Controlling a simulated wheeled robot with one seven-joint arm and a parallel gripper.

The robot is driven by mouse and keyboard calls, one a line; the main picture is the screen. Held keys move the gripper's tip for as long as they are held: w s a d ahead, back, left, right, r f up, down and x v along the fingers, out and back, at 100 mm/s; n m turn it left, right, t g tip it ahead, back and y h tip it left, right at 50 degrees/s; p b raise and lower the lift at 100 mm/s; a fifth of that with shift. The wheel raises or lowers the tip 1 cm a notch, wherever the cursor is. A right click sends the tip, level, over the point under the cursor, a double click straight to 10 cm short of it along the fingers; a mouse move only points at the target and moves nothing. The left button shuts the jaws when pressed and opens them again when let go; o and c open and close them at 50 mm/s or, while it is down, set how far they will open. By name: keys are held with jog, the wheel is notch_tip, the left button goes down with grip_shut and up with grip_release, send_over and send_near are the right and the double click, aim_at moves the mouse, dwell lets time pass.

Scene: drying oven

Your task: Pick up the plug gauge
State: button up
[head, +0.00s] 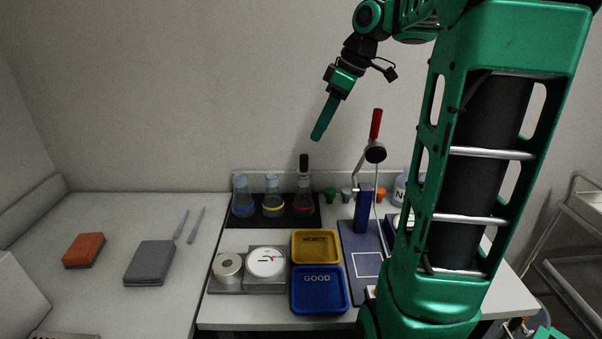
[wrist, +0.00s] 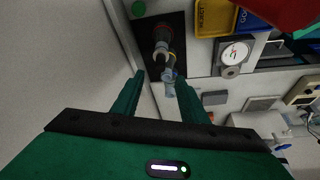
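My gripper (head: 318,132) is raised in front of the back wall, pointing down and left, above the glass flasks and touching nothing. In the wrist view, its two green fingers (wrist: 158,92) stand wide apart with nothing held between them. I cannot surely pick out a plug gauge. A dark, upright, handle-like piece (head: 304,163) shows at the red-ringed flask (head: 303,204); I cannot tell whether it is a stopper or a separate tool. A grey metal cylinder (head: 228,266) stands beside a round white dial (head: 266,262).
A yellow REJECT tray (head: 316,233) and blue GOOD tray (head: 295,300) stand at the bench front. A red-handled press (head: 363,210) stands right of the flasks. An orange block (head: 84,249) and a grey block (head: 148,262) lie left. The air around my gripper is clear.

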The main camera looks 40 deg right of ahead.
aim_at(305, 155)
jog(key=x, duration=1)
jog(key=shift+w+a+f, duration=0.15)
jog(key=shift+w+f, duration=0.05)
jog(key=shift+f, duration=0.05)
jog(key=shift+c, duration=0.6)
grip_shut()
